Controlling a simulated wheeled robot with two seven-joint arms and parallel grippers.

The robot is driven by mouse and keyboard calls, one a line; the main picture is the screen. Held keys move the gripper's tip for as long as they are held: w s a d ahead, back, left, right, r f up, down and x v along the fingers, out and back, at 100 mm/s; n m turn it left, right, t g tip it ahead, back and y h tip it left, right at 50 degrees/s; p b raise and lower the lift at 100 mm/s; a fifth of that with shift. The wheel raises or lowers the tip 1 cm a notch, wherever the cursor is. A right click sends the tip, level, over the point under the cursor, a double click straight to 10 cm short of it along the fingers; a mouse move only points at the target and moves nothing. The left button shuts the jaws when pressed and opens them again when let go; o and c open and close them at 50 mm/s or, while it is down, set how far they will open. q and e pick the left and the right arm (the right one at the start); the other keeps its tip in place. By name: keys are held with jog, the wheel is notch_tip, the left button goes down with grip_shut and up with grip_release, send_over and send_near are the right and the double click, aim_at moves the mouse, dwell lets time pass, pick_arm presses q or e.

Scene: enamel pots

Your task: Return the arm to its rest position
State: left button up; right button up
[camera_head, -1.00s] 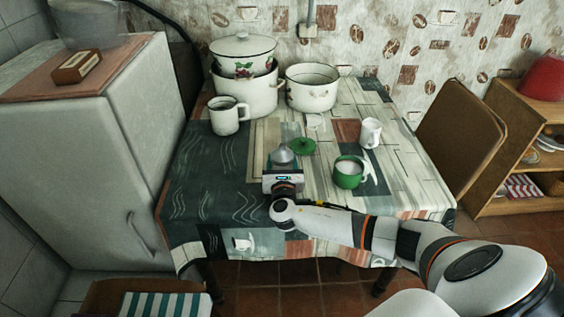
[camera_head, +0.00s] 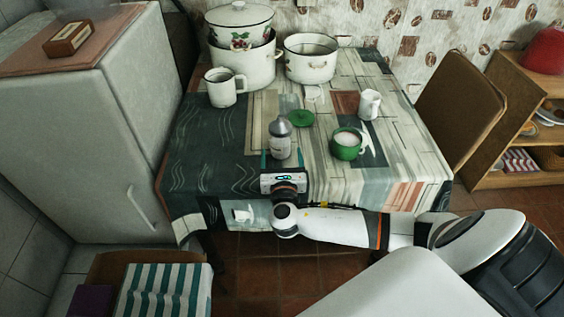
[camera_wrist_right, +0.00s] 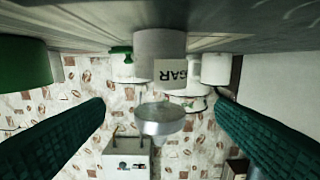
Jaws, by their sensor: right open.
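My right gripper (camera_head: 283,162) is open and empty at the table's front edge, with its fingers pointing toward the back. Just beyond it, a grey jar (camera_head: 280,143) with a metallic conical top stands upright on the table, clear of the fingers. In the right wrist view the picture is upside down. There the jar (camera_wrist_right: 160,45) stands ahead between the two spread dark green fingers, and part of its label reads "GAR". My right arm comes in from the lower right. My left gripper is not in view.
A green mug (camera_head: 346,146), a white mug (camera_head: 369,104) and a green lid (camera_head: 301,118) are right of the jar. Large enamel pots (camera_head: 311,62) and a white mug (camera_head: 221,88) stand at the back. A fridge (camera_head: 85,130) is left. The table's left front is clear.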

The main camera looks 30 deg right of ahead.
jog(key=shift+v, duration=1.15)
